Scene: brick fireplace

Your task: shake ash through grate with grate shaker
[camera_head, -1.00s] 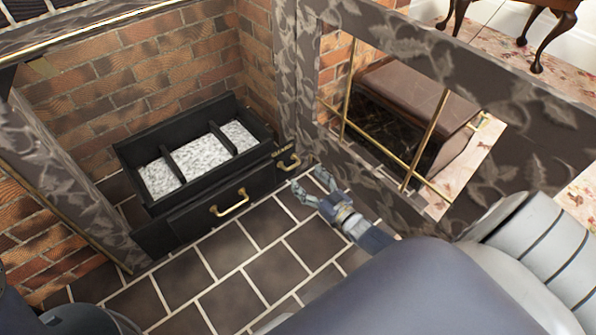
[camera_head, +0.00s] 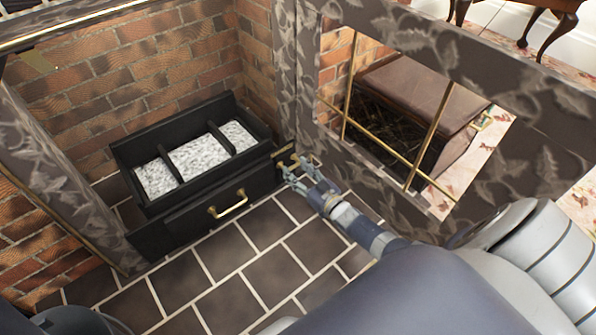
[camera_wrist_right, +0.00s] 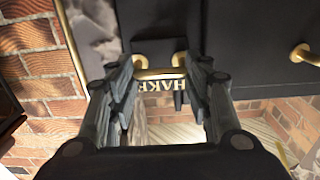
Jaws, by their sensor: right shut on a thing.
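The black grate box (camera_head: 127,155) stands against the bricks, with grey-white ash (camera_head: 200,157) between its dark bars. The grate shaker is the brass handle on its right front end, mostly covered by my fingers in the head view. In the right wrist view the brass shaker handle (camera_wrist_right: 155,73) lies between the fingers, above partly hidden gold lettering that reads like "SHAKE". My right gripper (camera_head: 296,167) is shut on this handle, and its fingers (camera_wrist_right: 162,85) show on both sides of it. My left gripper is not in view.
A second brass handle (camera_head: 228,205) is on the box's front drawer. Brick walls (camera_head: 110,75) enclose the back and side. A patterned frame (camera_head: 440,40) with brass bars stands close right of my arm. Dark tiled floor (camera_head: 240,265) before the box is clear.

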